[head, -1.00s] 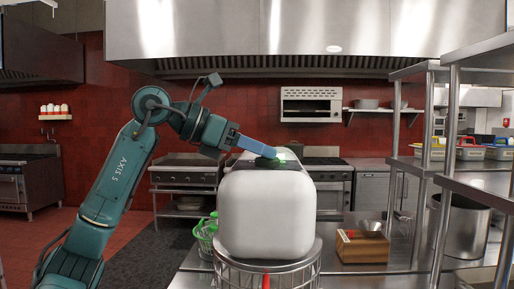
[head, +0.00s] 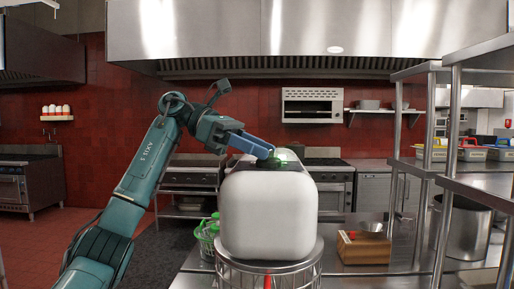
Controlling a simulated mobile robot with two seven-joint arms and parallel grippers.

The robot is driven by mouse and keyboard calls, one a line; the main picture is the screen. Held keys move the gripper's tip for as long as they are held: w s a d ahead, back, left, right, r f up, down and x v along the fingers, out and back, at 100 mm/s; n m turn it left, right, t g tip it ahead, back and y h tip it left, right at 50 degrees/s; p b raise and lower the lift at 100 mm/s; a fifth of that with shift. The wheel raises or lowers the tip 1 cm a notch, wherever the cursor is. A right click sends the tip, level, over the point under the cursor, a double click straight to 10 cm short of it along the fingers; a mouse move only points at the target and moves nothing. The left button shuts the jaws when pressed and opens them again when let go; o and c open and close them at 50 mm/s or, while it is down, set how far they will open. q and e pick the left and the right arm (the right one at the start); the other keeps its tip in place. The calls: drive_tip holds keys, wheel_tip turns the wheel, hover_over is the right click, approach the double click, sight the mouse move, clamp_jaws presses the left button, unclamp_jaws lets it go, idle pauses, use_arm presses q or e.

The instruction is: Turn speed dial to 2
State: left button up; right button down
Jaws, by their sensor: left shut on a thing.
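A large white rounded mixer (head: 268,215) stands in front of me, its back or end face toward me. A green-lit dial (head: 285,157) shows on its top, partly hidden behind the white body and my gripper. My left gripper (head: 272,157) comes in from the left at the top of the mixer, its blue fingers angled down to the right. It is shut on the dial, though the fingertips are small and partly covered. The dial's number marks cannot be read. My right gripper is not in view.
Green-handled baskets (head: 208,232) are on the left, and a wooden box (head: 364,248) is on the right. Steel shelves (head: 440,170) rise at the right. Free floor is at the left.

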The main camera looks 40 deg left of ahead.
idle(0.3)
use_arm(q)
drive_tip(key=o, duration=1)
drive_tip(key=shift+v, duration=6.65)
drive_tip(key=shift+f, duration=0.1)
